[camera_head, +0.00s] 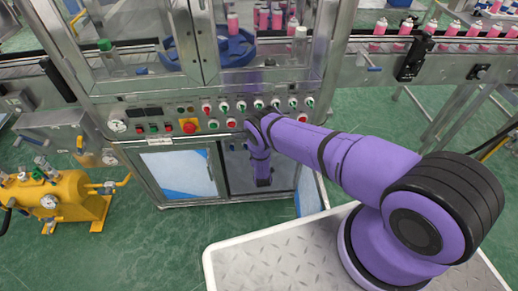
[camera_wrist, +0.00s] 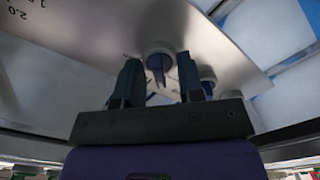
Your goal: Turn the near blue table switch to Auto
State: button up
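In the wrist view, my gripper (camera_wrist: 159,72) has two dark fingers standing apart with nothing visibly clamped between them. A round switch (camera_wrist: 159,54) with a pale rim and a dark blue handle lies just beyond the fingertips, between them in the picture; I cannot tell whether they touch it. A second similar switch (camera_wrist: 207,74) is partly hidden behind the right finger. In the head view, my arm reaches the machine's control panel (camera_head: 170,112), and my gripper cannot be made out there. The switch labels and the Auto mark are not readable.
The panel carries rows of small switches and buttons and a red emergency button (camera_head: 190,127) on yellow. Blue round tables (camera_head: 235,50) are behind the machine's glass. A conveyor with pink cans (camera_head: 455,47) runs at right. A yellow pump unit (camera_head: 52,202) stands at left.

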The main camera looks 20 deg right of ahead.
jog(key=s+a, duration=0.2)
jog(key=s, duration=0.8)
jog(key=shift+s, duration=0.3)
jog(key=shift+s+a, duration=0.1)
